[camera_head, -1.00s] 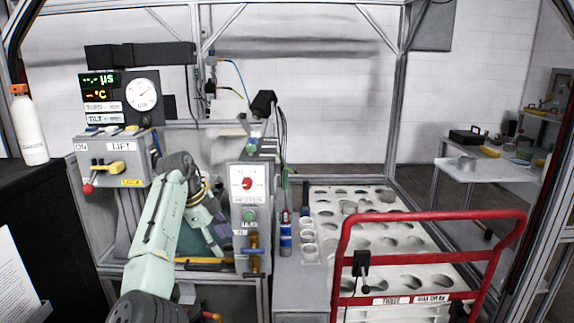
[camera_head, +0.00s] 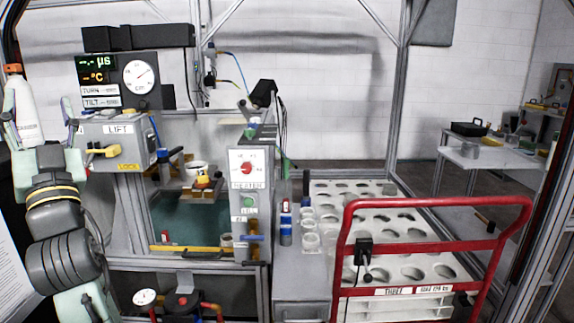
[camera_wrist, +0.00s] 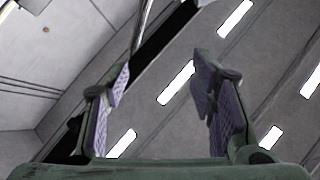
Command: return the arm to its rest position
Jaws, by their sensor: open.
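My arm (camera_head: 62,255) is folded up at the left edge of the head view, in front of the lift control box. My gripper (camera_head: 38,112) points upward there, with a pale green finger on each side. In the wrist view my gripper (camera_wrist: 162,75) is open, its purple-padded fingers wide apart with nothing between them. Behind them is the ceiling with its bright light strips.
The lift box (camera_head: 115,138) and white bottle (camera_head: 26,112) appear close to my arm. The teal tank (camera_head: 195,225), heater box (camera_head: 249,195), red-railed cart (camera_head: 435,213) and rack with round holes (camera_head: 400,235) stand to the right. A side table (camera_head: 490,165) is far right.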

